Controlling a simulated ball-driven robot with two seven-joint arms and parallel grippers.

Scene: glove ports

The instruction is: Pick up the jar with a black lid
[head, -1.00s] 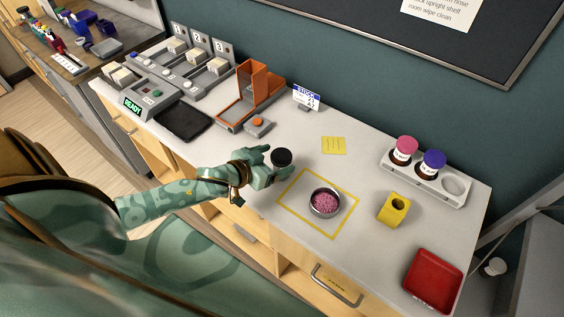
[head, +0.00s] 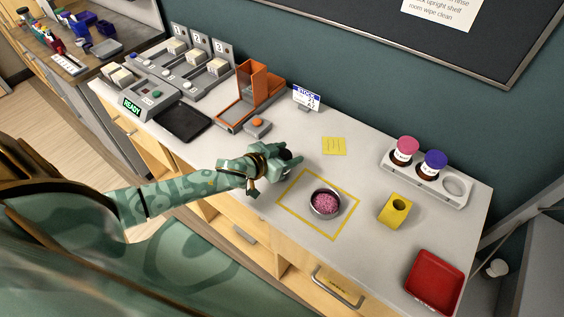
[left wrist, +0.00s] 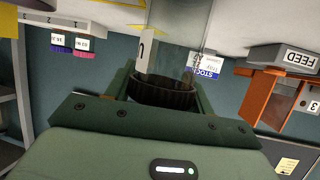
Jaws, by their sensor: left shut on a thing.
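My left gripper (head: 279,163) is over the counter, left of the yellow-outlined square, shut on the jar with a black lid. In the head view the hand mostly hides the jar; a dark bit of its lid (head: 285,153) shows between the fingers. In the left wrist view the ribbed black lid (left wrist: 163,92) sits between the two green fingers, with the clear jar body and a white label (left wrist: 146,50) beyond it. I cannot tell whether the jar is clear of the counter. My right gripper is not in view.
A bowl of pink bits (head: 325,203) stands in the yellow outline. A grey rack (head: 428,179) holds a pink-lidded jar (head: 404,150) and a purple-lidded jar (head: 432,163), with one empty hole. An orange-and-grey feeder (head: 250,97) stands behind.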

